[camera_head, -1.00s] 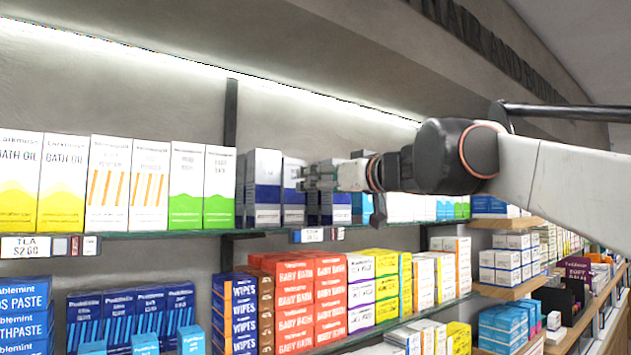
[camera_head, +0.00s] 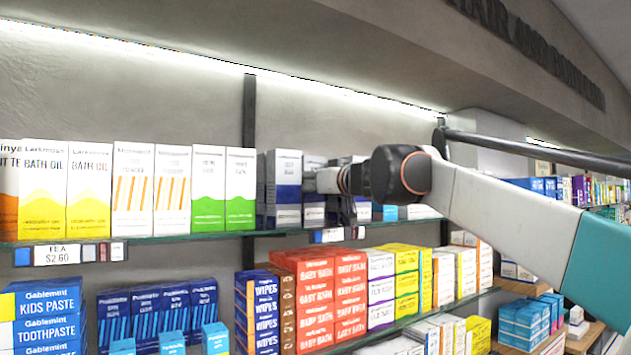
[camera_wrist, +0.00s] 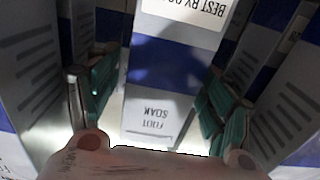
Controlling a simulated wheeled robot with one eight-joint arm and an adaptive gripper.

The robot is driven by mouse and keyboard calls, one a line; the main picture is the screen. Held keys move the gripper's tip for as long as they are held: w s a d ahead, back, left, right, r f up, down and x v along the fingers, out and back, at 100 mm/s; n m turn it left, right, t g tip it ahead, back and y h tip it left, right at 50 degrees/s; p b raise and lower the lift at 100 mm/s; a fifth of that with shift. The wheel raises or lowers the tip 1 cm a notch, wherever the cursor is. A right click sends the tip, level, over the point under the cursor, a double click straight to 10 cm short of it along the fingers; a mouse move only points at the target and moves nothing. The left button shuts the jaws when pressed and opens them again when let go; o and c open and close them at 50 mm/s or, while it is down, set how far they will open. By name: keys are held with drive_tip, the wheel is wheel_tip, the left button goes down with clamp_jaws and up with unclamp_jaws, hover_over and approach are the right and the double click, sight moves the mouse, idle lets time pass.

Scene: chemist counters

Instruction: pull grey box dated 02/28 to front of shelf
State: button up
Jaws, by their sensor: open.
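Grey boxes with a dark blue band stand on the upper shelf (camera_head: 200,234), one of them (camera_head: 287,190) left of my gripper. In the wrist view a grey box (camera_wrist: 170,90) with a blue band, upside-down "FOOT SOAK" print and a partly cut-off "BEST BY" label stands between my fingers. Its date cannot be read. My gripper (camera_wrist: 160,105) is open, with a green-padded finger on each side of this box, apart from it as far as I can tell. In the head view the wrist hides the fingertips and most of this box.
Similar grey-and-blue boxes stand close on both sides in the wrist view, left (camera_wrist: 25,80) and right (camera_wrist: 290,115). Green-and-white boxes (camera_head: 225,190) stand further left. Below are red baby bath boxes (camera_head: 335,300). A price tag strip (camera_head: 335,235) lines the shelf edge.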

drive_tip(key=c, duration=1.2)
